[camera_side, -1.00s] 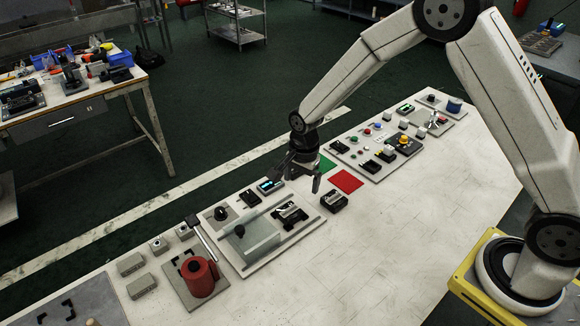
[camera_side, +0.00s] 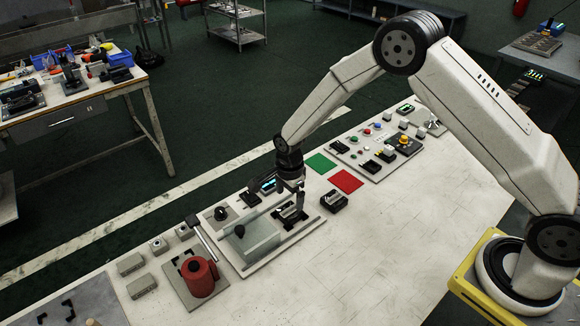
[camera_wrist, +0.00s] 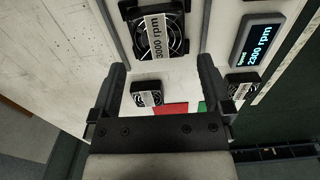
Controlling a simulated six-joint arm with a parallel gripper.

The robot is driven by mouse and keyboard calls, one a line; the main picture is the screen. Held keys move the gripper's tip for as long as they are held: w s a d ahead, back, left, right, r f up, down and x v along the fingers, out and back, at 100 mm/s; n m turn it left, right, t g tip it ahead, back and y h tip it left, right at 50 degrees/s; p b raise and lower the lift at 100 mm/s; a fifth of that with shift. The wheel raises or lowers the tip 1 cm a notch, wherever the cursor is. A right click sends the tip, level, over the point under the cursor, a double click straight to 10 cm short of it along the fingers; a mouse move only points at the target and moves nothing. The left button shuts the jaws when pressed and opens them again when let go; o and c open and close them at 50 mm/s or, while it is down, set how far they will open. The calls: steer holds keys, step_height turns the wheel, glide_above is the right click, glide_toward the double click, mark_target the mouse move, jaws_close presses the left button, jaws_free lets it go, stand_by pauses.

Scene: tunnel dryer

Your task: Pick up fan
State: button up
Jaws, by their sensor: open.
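A black square fan labelled "3000 rpm" (camera_wrist: 155,38) with a wire guard lies ahead of my gripper in the wrist view; it appears to be the fan on the grey board (camera_side: 290,214) in the side view. A second fan (camera_wrist: 147,94) lies near the red mat; it also shows on the bare table (camera_side: 334,203). A third fan (camera_wrist: 242,88) sits near the green patch in the wrist view; I cannot make it out in the side view. My gripper (camera_wrist: 162,68) is open and empty, pointing down over the board (camera_side: 279,195), with nothing between its fingers.
A display reading "2300 rpm" (camera_wrist: 258,42) stands beside the fan. A red mat (camera_side: 345,181) and green mat (camera_side: 320,163) lie behind. The table's front right is clear.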

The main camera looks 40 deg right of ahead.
mark_target(290, 211)
steer(key=shift+s+a+f, duration=0.1)
steer(key=shift+f, duration=2.5)
steer(key=c, duration=1.1)
steer(key=shift+r, duration=0.1)
